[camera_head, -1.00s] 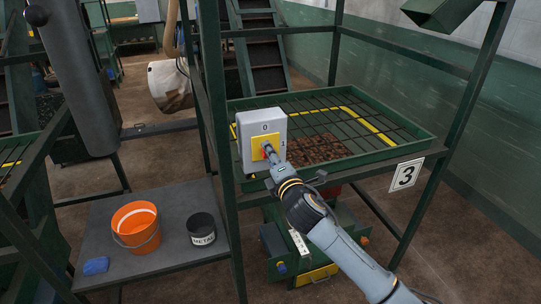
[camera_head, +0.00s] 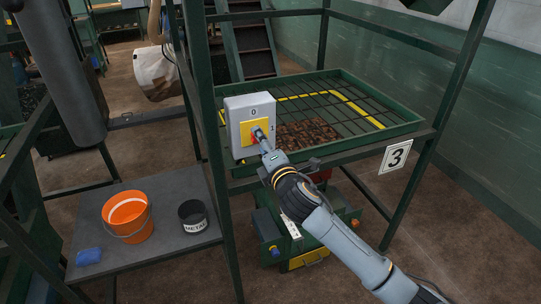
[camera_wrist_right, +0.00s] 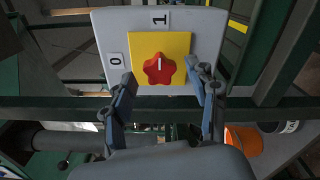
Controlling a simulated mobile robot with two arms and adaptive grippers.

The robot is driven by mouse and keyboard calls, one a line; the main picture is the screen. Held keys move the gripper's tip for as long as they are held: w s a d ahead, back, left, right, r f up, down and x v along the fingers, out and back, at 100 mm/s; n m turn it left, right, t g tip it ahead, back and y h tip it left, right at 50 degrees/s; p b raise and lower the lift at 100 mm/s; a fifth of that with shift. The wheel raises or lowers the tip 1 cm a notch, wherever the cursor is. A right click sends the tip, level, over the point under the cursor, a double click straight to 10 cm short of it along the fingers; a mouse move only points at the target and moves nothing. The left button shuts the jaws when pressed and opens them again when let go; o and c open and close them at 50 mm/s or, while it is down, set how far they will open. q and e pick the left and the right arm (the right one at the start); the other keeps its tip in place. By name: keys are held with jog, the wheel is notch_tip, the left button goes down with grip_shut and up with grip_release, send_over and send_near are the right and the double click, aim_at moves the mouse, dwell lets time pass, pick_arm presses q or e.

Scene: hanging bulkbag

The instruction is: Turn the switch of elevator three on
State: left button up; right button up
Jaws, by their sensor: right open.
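The switch is a grey box (camera_head: 234,137) with a yellow plate and a red knob (camera_head: 256,136), fixed to the green frame with the number 3 sign (camera_head: 395,156). It carries a 0 at the top and a 1 at the right. In the right wrist view the red knob (camera_wrist_right: 159,69) has a white mark pointing up, towards the 1 label (camera_wrist_right: 160,18); the 0 label (camera_wrist_right: 115,60) is at its left. My right gripper (camera_wrist_right: 160,72) is open, one finger on each side of the knob, with gaps visible. My left gripper is not in view.
A green barred tray (camera_head: 330,100) lies behind the switch box. A green frame post (camera_head: 215,170) stands just left of it. An orange bucket (camera_head: 127,216), a dark metal can (camera_head: 193,215) and a blue item (camera_head: 88,256) sit on a low grey table (camera_head: 165,255).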

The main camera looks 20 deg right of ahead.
jog(key=s, duration=1)
jog(key=shift+s+d, duration=0.25)
jog(key=d+f+m+g+h, duration=0.1)
jog(key=d+f+m+g, duration=0.1)
jog(key=f, duration=0.9)
jog(key=d+f+m+g, duration=0.1)
jog(key=f+m+g, duration=0.1)
jog(key=f, duration=0.8)
jog(key=s+d+f+m+g, duration=0.1)
jog(key=s+f+m+g, duration=0.3)
jog(key=f, duration=0.8)
jog(key=s+d+f+m+g, duration=0.15)
jog(key=s+f, duration=0.35)
jog(key=f, duration=0.6)
jog(key=s+f+m+g+b, duration=0.1)
jog(key=s+f+m+g, duration=0.4)
jog(key=s+f, duration=1.3)
jog(key=s+a+f+m+g, duration=0.1)
jog(key=s+f+m, duration=0.1)
jog(key=s, duration=0.8)
jog(key=s+a+f+m+g, duration=0.1)
jog(key=s+f+m, duration=0.2)
jog(key=s, duration=0.7)
jog(key=shift+s+a+f+b, duration=0.2)
jog(key=shift+s+b, duration=0.1)
jog(key=shift+s, duration=0.1)
jog(key=shift+g, duration=0.25)
